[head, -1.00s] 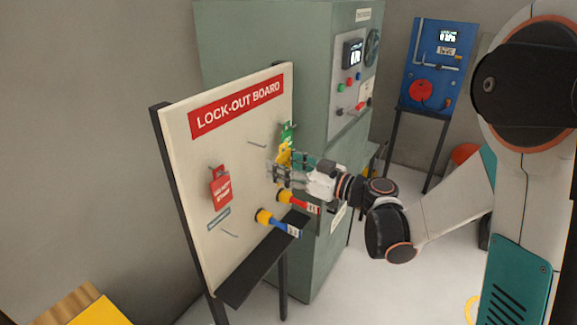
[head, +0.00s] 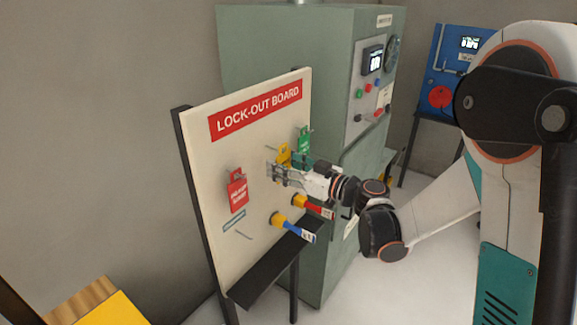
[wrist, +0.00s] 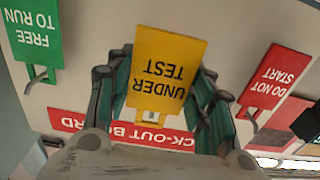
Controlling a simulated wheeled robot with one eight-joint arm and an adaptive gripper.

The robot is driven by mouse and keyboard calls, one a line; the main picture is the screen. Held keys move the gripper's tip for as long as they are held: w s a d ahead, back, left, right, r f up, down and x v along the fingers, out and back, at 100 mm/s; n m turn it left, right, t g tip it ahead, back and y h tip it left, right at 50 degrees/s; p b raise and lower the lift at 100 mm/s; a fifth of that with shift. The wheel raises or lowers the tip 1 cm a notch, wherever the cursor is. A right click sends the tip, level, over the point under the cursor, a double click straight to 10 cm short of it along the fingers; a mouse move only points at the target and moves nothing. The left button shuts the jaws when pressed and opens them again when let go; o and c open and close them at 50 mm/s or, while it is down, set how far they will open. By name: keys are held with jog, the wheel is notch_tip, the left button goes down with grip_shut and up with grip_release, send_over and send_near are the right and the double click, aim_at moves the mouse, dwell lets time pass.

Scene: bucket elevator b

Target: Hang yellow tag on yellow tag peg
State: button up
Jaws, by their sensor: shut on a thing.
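The yellow tag (head: 284,154) reads UNDER TEST in the wrist view (wrist: 167,72), where it appears upside down. My gripper (head: 276,172) is shut on it, with fingers on both sides, close in front of the lock-out board (head: 204,165). A thin peg (head: 270,149) shows right beside the yellow tag in the head view. The tag and gripper hide part of the board there, and I cannot tell whether the tag's hole is around a peg.
A green tag (head: 304,143) hangs to the right of my gripper and a red tag (head: 237,190) to the left. A bare peg (head: 243,235) is lower left. Blue-handled (head: 293,228) and red-handled (head: 314,207) items stick out below, above a black ledge (head: 275,265). A green cabinet (head: 285,60) stands behind.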

jog(key=shift+w+a+f+b, duration=0.25)
jog(key=shift+w+a+b, duration=0.15)
jog(key=shift+a, duration=0.15)
jog(key=shift+w+a+f+b, duration=0.25)
jog(key=shift+w+a, duration=0.15)
jog(key=shift+a, duration=0.15)
jog(key=o, duration=1.1)
